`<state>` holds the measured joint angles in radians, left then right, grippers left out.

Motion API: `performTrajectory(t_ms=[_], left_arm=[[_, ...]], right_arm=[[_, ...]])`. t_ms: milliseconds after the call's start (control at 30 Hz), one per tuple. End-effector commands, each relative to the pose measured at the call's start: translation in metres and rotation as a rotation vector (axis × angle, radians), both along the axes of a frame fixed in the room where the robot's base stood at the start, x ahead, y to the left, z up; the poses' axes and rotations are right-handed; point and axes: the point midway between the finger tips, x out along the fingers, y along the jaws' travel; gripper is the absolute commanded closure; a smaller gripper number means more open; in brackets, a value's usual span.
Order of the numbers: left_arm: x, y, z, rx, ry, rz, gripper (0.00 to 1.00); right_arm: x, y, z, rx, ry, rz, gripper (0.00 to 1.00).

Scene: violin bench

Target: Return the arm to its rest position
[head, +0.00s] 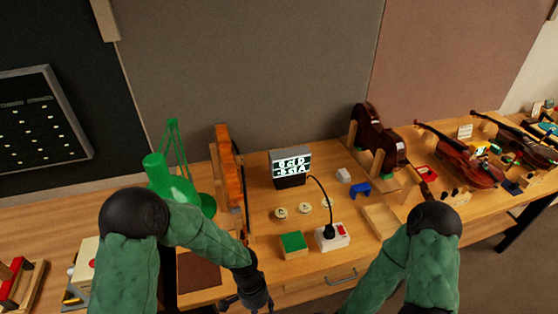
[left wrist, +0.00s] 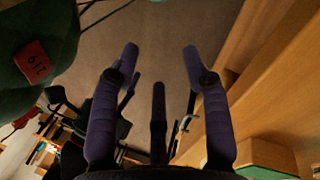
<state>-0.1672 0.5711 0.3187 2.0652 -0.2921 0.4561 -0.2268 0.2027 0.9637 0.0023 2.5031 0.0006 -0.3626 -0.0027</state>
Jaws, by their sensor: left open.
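My left arm comes in from the left of the head view, its green sleeve bent down to the left gripper (head: 255,295), which is low near the bench's front edge and partly cut off by the frame. My right arm (head: 405,265) shows at the lower right of the head view. Its gripper is out of view.
The wooden bench (head: 262,262) carries a green block (head: 293,243), a white socket box (head: 332,237) with a black plug, a lit display (head: 290,168), a green lamp (head: 172,182) and violins (head: 460,160). A drawer handle (head: 342,278) sticks out of its front.

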Motion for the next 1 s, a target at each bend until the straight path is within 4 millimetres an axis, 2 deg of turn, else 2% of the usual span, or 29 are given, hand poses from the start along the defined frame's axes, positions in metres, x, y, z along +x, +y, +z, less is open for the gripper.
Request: performTrajectory(t_ms=[33, 100, 300, 400, 600, 1000], left_arm=[[-0.010, 0.003, -0.034, -0.025, 0.019, 0.101, 0.53], [-0.019, 0.006, -0.064, -0.056, 0.025, 0.242, 0.53], [-0.041, 0.021, -0.132, -0.089, 0.024, 0.622, 0.53], [-0.050, 0.031, -0.154, -0.083, 0.016, 0.763, 0.53], [-0.059, 0.044, -0.173, -0.068, 0.000, 0.912, 0.53], [-0.059, 0.045, -0.173, -0.066, -0.004, 0.925, 0.53]], right_arm=[[0.000, 0.000, -0.016, 0.000, 0.001, 0.000, 0.53], [0.000, 0.000, -0.028, 0.000, 0.001, 0.000, 0.53], [0.000, 0.000, -0.055, 0.000, 0.001, 0.000, 0.53], [0.000, 0.000, -0.065, 0.000, 0.001, 0.000, 0.53], [0.000, 0.000, -0.073, 0.000, 0.001, 0.000, 0.53], [0.000, 0.000, -0.072, 0.000, 0.000, 0.000, 0.53]])
